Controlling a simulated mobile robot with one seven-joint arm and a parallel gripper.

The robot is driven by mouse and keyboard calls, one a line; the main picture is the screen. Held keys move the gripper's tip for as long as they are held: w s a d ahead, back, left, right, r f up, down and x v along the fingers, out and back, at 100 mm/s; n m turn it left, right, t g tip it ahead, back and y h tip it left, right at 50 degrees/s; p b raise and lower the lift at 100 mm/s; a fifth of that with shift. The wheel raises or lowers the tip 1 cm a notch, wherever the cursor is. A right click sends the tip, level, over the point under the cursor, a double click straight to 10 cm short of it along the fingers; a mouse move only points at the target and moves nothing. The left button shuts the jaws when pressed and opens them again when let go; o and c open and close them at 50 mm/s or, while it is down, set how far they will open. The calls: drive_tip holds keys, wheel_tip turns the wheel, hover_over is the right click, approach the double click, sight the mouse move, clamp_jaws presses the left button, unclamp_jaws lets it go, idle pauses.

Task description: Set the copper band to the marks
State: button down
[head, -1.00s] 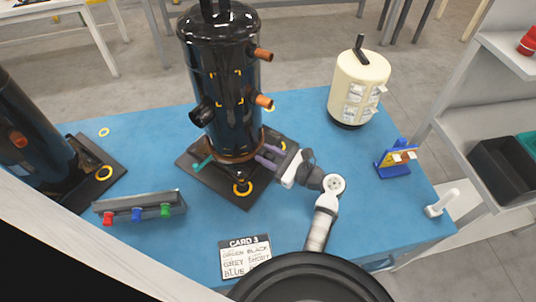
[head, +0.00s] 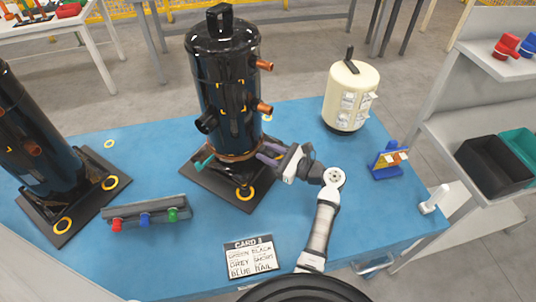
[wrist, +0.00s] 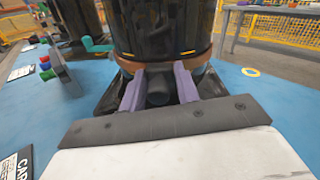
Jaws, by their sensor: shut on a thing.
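The copper band (head: 238,157) runs around the foot of the tall black compressor (head: 228,70); it also shows in the wrist view (wrist: 201,62). Yellow corner marks (head: 241,112) sit higher on the compressor's side. A teal handle (head: 204,162) sticks out at the band's left. My gripper (head: 266,153) is at the band's front right, low against the compressor. In the wrist view its purple fingers (wrist: 159,80) stand on either side of a dark stub (wrist: 159,88) in front of the band and are shut on it. The stub's far end is hidden.
A second black compressor (head: 35,130) stands at left. A grey rack (head: 130,212) with red, blue and green knobs and a card (head: 250,258) lie in front. A cream tank (head: 350,95) and a blue stand (head: 388,165) are at right. Blue tabletop is free between them.

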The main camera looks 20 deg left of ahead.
drive_tip(key=c, duration=1.3)
unclamp_jaws()
drive_tip(key=shift+s+a, duration=0.1)
drive_tip(key=shift+s, duration=0.05)
drive_tip(key=shift+d, duration=0.25)
drive_tip(key=d+b, duration=0.1)
drive_tip(key=d, duration=0.3)
drive_tip(key=s+d+b, duration=0.1)
drive_tip(key=d, duration=0.4)
drive_tip(key=s+d+b, duration=0.1)
drive_tip(key=d, duration=0.3)
drive_tip(key=shift+d, duration=0.15)
drive_tip(key=shift+w+r, duration=0.1)
